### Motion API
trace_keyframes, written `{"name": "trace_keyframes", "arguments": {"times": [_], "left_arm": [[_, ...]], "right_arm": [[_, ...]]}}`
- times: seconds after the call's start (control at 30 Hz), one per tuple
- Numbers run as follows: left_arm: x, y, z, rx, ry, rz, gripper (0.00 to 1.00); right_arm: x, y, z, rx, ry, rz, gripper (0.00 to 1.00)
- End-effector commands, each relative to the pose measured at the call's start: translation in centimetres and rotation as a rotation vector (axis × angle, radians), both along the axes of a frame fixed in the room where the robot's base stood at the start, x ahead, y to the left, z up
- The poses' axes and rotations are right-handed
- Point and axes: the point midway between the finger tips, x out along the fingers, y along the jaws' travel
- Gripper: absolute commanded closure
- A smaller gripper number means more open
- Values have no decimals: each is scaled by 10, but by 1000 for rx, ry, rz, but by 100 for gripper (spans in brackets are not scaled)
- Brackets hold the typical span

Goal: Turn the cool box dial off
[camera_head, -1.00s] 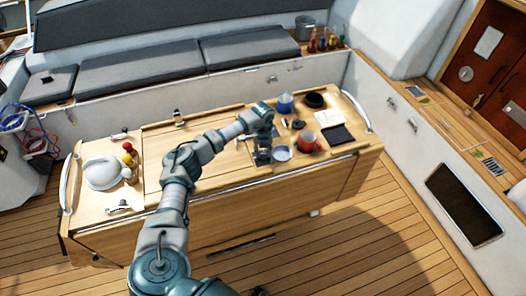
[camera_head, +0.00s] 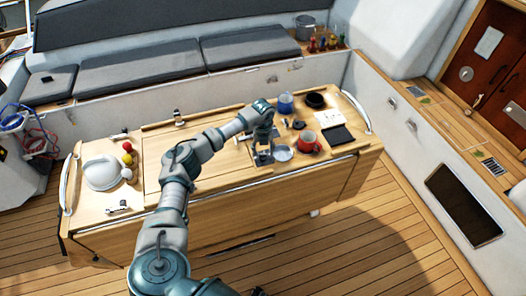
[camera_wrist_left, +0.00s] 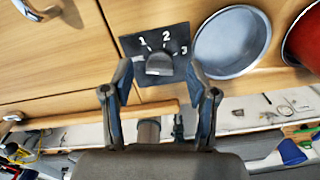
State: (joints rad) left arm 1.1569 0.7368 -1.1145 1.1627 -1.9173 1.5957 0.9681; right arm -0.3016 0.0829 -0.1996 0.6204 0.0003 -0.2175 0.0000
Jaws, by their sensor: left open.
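The cool box dial is a dark grey knob (camera_wrist_left: 159,64) on a black plate (camera_wrist_left: 131,44) marked 1, 2 and 3 in white, in the left wrist view. I cannot tell which mark the knob points to. My left gripper (camera_wrist_left: 159,74) is open, with one finger on each side of the knob in that view; I cannot tell whether they touch it. In the head view my left gripper (camera_head: 264,147) hangs over the tabletop, and the dial is too small and covered to read. My right gripper is not in view.
A metal bowl (camera_wrist_left: 232,41) sits right of the dial plate, with a red mug (camera_head: 307,142) beyond it. A blue cup (camera_head: 286,104), a black round item (camera_head: 315,100) and a dark pad (camera_head: 338,135) are nearby. The table's left-middle top is mostly clear.

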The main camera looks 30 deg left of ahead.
Motion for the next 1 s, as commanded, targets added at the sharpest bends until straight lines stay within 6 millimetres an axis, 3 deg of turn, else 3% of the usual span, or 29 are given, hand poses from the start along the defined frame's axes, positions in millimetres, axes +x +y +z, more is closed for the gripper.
{"name": "trace_keyframes", "arguments": {"times": [0.3, 0.5, 1.0], "left_arm": [[2, 2, 71, 0, -5, 2, 42], [3, 2, 98, -1, -3, 2, 42], [2, 2, 105, -2, -3, 1, 42]], "right_arm": [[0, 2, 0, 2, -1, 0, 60], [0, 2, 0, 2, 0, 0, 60], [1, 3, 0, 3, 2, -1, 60]]}}
